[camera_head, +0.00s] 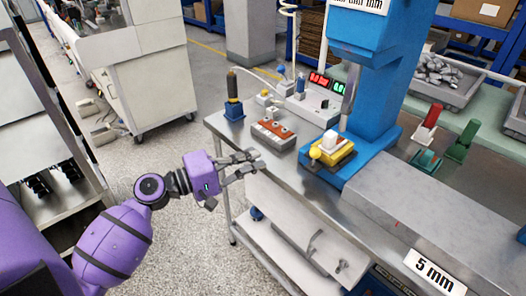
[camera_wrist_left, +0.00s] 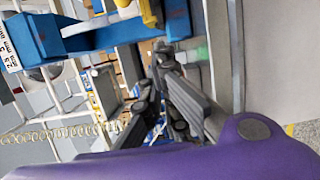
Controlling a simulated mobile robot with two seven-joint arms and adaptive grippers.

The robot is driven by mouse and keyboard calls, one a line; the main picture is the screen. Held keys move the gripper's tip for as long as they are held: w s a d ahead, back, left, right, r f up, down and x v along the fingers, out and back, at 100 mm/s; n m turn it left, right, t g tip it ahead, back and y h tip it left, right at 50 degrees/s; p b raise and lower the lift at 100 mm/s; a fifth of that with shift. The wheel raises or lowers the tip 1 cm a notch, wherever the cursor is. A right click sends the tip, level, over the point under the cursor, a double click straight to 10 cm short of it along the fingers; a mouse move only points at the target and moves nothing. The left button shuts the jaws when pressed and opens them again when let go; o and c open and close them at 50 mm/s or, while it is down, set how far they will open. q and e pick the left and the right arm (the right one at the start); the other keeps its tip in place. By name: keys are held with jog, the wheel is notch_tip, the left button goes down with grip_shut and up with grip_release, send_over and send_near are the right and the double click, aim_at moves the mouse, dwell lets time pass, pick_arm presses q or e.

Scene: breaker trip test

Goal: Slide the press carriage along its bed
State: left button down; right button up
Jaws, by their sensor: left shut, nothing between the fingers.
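The press carriage (camera_head: 342,154) is a yellow block with a white top and a round yellow knob at its left front. It sits on the blue bed (camera_head: 318,168) under the tall blue press column (camera_head: 378,85). My left gripper (camera_head: 256,160) is shut and empty at the table's front left edge, left of the carriage and apart from it. Its dark fingers (camera_wrist_left: 172,95) fill the middle of the left wrist view, which shows no clear sight of the carriage. My right gripper is not in view.
A grey block with orange-topped parts (camera_head: 273,134) stands left of the press, behind my gripper. A box with red and green displays (camera_head: 317,98) is behind it. Open floor lies left of the table.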

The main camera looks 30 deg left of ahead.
pick_arm(q)
jog(key=p+x, duration=0.1)
jog(key=x, duration=0.6)
jog(key=shift+w+d+r+p, duration=0.1)
jog(key=shift+w+p, duration=0.25)
jog(key=shift+w, duration=0.1)
jog(key=d, duration=0.1)
jog(key=d+p, duration=0.1)
jog(key=d, duration=0.1)
jog(key=shift+s+d, duration=0.1)
jog(key=shift+s, duration=0.2)
jog(key=shift+s+d, duration=0.15)
jog(key=shift+d, duration=0.1)
jog(key=shift+d+p, duration=0.15)
jog(key=shift+p, duration=0.15)
jog(key=shift+f, duration=0.2)
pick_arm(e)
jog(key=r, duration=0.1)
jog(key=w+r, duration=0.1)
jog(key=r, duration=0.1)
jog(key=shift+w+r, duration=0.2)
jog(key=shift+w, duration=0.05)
pick_arm(q)
jog(key=shift+s+d, duration=0.1)
